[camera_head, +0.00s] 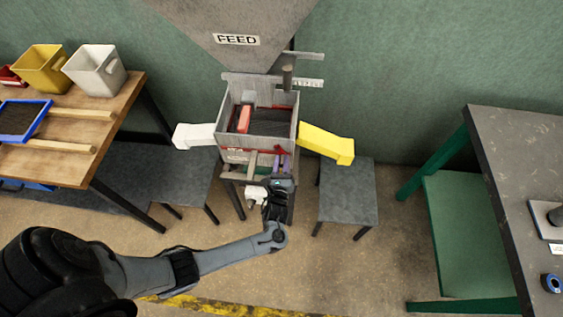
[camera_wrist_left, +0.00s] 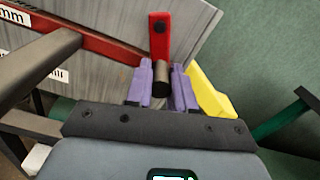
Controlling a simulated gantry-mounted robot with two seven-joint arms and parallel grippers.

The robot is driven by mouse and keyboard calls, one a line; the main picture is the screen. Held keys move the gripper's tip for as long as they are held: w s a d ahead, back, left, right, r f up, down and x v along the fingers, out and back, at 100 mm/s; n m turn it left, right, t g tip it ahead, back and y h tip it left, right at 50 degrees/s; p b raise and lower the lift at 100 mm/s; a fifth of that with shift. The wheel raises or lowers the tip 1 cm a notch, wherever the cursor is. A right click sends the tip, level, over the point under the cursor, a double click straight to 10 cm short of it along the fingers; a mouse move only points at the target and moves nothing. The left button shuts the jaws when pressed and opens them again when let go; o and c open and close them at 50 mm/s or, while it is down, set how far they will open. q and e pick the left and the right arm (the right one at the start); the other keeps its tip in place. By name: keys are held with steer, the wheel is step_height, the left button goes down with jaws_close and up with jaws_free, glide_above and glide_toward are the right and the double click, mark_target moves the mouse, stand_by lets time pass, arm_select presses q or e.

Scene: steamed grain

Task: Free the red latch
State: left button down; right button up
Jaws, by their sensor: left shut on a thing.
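The red latch (camera_wrist_left: 159,35) shows in the left wrist view as an upright red tab with a small hole, on the grey metal front of the machine. A dark round peg (camera_wrist_left: 161,78) stands out just below the tab. My left gripper (camera_wrist_left: 162,88) has purple fingers on both sides of this peg and is shut on it. In the head view my left gripper (camera_head: 279,165) is at the front of the hopper box (camera_head: 235,145), below its red front edge. The fingers and hand hide the lower peg. My right gripper is not in view.
A red bar (camera_wrist_left: 80,38) crosses the machine front, with a dark frame bar (camera_wrist_left: 35,65) nearer. A white chute (camera_head: 194,136) and a yellow chute (camera_head: 326,142) stick out at the sides. Grey low tables (camera_head: 348,190) stand beside the machine. A wooden bench (camera_head: 70,150) is left.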

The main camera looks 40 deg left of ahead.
arm_select(q)
steer(key=n, duration=0.1)
steer(key=r+n+p, duration=0.1)
steer(key=shift+w+d+n, duration=0.3)
steer(key=shift+d+n, duration=0.1)
steer(key=n, duration=0.1)
steer(key=n+p, duration=0.1)
steer(key=r+n+p, duration=0.1)
steer(key=shift+w+d+n, duration=0.3)
steer(key=shift+d, duration=0.1)
steer(key=n, duration=0.1)
steer(key=r+n+p, duration=0.1)
steer(key=n, duration=0.2)
steer(key=shift+w+d+r, duration=0.15)
steer(key=shift+d+r, duration=0.1)
steer(key=shift+d, duration=0.05)
steer(key=shift+r+n+p, duration=0.2)
steer(key=shift+n+p, duration=0.1)
steer(key=shift+n, duration=0.35)
steer(key=shift+r+n+p, duration=0.2)
steer(key=shift+n+p, duration=0.1)
steer(key=shift+n, duration=0.35)
steer(key=c, duration=1)
jaws_free()
steer(key=shift+o, duration=0.2)
steer(key=p+v, duration=0.1)
steer(key=v, duration=0.9)
steer(key=shift+s+d, duration=0.25)
steer(key=shift+d, duration=0.05)
